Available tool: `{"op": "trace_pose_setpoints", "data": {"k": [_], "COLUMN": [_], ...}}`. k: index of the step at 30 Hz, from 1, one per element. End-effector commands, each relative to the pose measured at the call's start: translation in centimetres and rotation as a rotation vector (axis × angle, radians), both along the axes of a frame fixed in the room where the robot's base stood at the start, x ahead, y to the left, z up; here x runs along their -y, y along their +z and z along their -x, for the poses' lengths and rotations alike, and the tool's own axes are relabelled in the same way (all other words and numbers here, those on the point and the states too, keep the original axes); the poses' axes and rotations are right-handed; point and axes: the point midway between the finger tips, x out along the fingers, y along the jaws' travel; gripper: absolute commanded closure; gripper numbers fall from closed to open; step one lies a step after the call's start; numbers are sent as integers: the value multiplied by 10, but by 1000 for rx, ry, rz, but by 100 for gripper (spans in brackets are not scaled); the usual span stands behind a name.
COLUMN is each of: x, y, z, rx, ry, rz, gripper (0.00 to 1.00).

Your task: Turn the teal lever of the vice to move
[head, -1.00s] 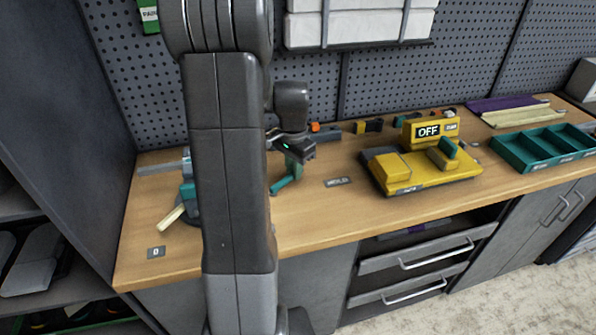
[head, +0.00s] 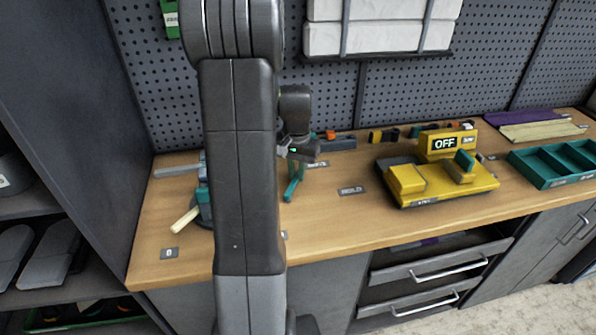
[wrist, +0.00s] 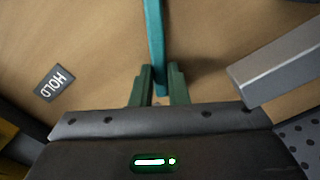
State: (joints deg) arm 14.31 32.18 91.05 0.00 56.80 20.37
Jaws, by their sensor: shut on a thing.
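The teal lever (head: 291,190) shows just right of my arm in the head view, low over the bench and slanting down toward the front. In the wrist view the teal lever (wrist: 155,40) runs from the top edge down between my green fingers. My gripper (wrist: 160,72) is shut on it near its end. In the head view my gripper (head: 302,160) is small and partly hidden by its own wrist. The vice (head: 203,196) is mostly hidden behind my arm; a teal part and a cream handle (head: 184,221) show at left.
A grey metal bar (wrist: 282,62) lies close to my gripper's right in the wrist view. A HOLD label (head: 352,190) and a 0 label (head: 169,254) are on the bench. A yellow machine reading OFF (head: 440,180) and a teal tray (head: 555,165) stand to the right.

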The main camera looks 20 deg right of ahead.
Motion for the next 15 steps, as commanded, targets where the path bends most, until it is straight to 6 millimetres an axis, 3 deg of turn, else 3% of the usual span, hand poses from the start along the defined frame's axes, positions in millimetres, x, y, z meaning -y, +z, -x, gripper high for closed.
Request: {"op": "trace_pose_setpoints", "data": {"k": [8, 9, 11, 12, 15], "x": [0, 0, 0, 0, 0], "y": [1, 1, 1, 1, 0], "z": [-1, -1, -1, -1, 0], "rx": [3, 3, 3, 2, 2], "ry": [-1, -1, -1, -1, -1], "rz": [1, 1, 1, 0, 1], "gripper": [100, 80, 68, 64, 64]}}
